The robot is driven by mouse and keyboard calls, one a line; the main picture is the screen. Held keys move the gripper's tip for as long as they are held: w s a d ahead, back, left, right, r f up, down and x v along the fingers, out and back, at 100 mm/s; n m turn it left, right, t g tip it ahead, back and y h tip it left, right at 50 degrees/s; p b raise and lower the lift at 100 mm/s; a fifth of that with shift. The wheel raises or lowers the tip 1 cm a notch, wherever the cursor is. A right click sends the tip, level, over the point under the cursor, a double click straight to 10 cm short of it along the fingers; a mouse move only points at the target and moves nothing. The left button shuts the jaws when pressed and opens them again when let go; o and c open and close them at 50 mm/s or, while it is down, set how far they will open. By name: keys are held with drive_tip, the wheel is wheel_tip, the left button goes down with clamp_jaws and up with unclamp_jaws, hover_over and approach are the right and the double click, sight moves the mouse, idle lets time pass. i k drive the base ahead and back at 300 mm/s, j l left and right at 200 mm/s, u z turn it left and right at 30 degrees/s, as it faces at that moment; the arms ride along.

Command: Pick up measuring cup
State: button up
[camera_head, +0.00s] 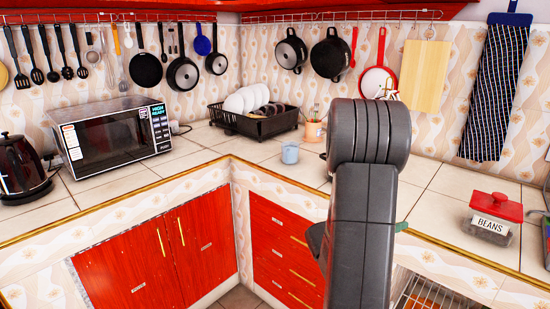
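A small light-blue cup (290,153) stands upright on the tiled counter near the inner corner, in front of the dish rack. It is the one thing in view that could be the measuring cup, but I cannot make out any markings or a handle on it. My own dark grey arm rises through the right middle of the view, to the right of the cup and apart from it in the picture. My gripper does not show, so I cannot tell its opening or what it holds. My arm hides part of the counter and wall behind it.
A black dish rack (257,123) with plates and an orange utensil pot (314,131) stand behind the cup. A microwave (111,135) and kettle (21,168) are at left, a red-lidded beans jar (491,219) at right. Pans hang above. The counter in front of the cup is clear.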

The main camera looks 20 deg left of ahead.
sight(290, 150)
drive_tip(key=u, duration=0.4)
drive_tip(key=i+u, duration=0.1)
drive_tip(key=u, duration=0.25)
drive_tip(key=l+u, duration=0.1)
drive_tip(key=u, duration=0.3)
drive_tip(key=i+u, duration=0.1)
drive_tip(key=u, duration=0.3)
drive_tip(key=i+l, duration=0.2)
drive_tip(key=l, duration=0.2)
drive_tip(key=i+l, duration=0.45)
drive_tip(key=l, duration=0.3)
drive_tip(key=u, duration=0.05)
